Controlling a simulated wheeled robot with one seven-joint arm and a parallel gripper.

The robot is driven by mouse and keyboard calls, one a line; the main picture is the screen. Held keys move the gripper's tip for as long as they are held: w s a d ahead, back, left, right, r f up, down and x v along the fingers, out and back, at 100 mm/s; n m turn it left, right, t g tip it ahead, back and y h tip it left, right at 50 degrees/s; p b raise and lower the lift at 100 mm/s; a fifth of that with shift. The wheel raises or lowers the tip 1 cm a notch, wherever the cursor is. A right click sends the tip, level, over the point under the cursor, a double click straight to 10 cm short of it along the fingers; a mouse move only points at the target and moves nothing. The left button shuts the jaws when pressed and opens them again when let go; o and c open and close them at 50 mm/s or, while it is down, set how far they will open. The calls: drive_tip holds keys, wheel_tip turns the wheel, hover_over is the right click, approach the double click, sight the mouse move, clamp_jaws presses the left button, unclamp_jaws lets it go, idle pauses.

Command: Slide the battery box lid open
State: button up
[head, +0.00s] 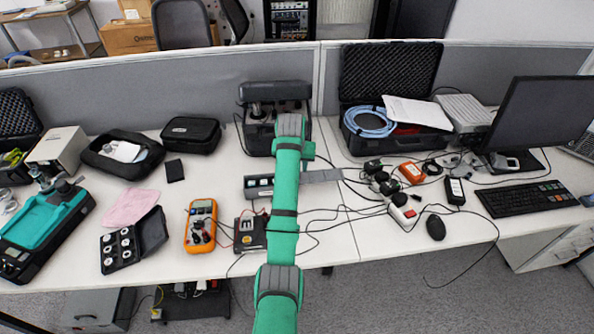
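A small dark box (250,233) with pale parts on its top and a red wire at its side sits near the front edge of the desk, just left of my green arm. It looks like the battery box, but I cannot make out its lid or how far it is open. My arm covers the area to its right. My arm reaches up the middle of the picture over the desk.
An orange multimeter (201,226) stands left of the dark box. Black cables run right towards a white power strip (403,213). A black mouse (436,228) and keyboard (526,198) are at right.

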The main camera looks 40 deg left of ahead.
drive_tip(key=shift+v, duration=2.2)
